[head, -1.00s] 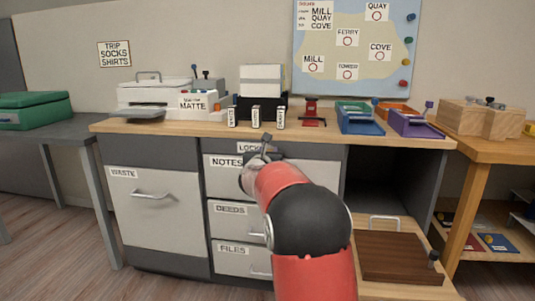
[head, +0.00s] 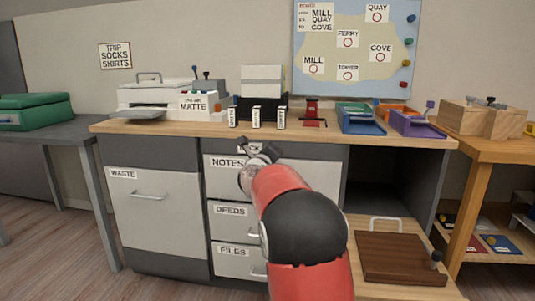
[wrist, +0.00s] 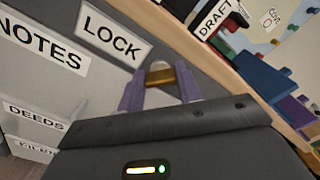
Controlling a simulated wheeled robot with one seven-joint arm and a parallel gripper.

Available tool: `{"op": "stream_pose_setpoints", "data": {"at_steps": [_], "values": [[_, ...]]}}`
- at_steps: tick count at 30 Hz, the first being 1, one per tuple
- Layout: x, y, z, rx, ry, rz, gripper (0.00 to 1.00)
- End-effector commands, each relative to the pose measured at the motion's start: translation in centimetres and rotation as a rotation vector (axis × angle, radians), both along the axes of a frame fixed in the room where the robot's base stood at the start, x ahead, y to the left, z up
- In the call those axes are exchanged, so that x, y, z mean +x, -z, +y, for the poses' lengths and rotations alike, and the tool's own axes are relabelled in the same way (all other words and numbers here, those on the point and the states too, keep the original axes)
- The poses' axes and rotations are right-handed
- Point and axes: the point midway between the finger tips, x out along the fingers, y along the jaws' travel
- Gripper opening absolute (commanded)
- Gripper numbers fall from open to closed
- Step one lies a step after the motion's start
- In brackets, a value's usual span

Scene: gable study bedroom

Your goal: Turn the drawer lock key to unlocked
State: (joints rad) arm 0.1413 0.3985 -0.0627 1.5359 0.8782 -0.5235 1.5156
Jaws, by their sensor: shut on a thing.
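A brass-coloured piece, apparently the lock key (wrist: 160,76), shows between my fingertips in the wrist view. My gripper (wrist: 161,85) is shut on it, close to the grey front beside the LOCK label (wrist: 112,36). In the head view my gripper (head: 262,150) is at the grey strip above the NOTES drawer (head: 216,175) and partly covers the LOCK label (head: 246,148). The key is hidden in the head view. The wrist view is tilted. I cannot tell the key's exact angle or any lock markings.
DEEDS (head: 231,211) and FILES (head: 233,250) drawers are below, with the WASTE front (head: 150,225) to the left. The desktop (head: 330,129) above holds a printer (head: 150,95) and trays (head: 360,120). An open bay (head: 385,185) is on the right.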

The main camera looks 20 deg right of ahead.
Motion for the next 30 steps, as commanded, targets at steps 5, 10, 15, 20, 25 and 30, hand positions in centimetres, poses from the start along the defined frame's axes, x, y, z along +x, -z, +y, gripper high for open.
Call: {"op": "stream_pose_setpoints", "data": {"at_steps": [5, 10, 15, 20, 25, 30], "values": [[0.05, 0.02, 0.13, -0.137, -0.001, 0.094, 0.12], [0.10, 0.06, 0.21, -0.269, -0.003, 0.184, 0.12], [0.07, 0.12, 0.16, -0.389, -0.001, 0.265, 0.12], [0.09, 0.18, 0.22, -0.481, -0.003, 0.327, 0.12], [0.09, 0.23, 0.22, -0.552, -0.002, 0.374, 0.12], [0.08, 0.27, 0.19, -0.594, -0.002, 0.402, 0.12]]}}
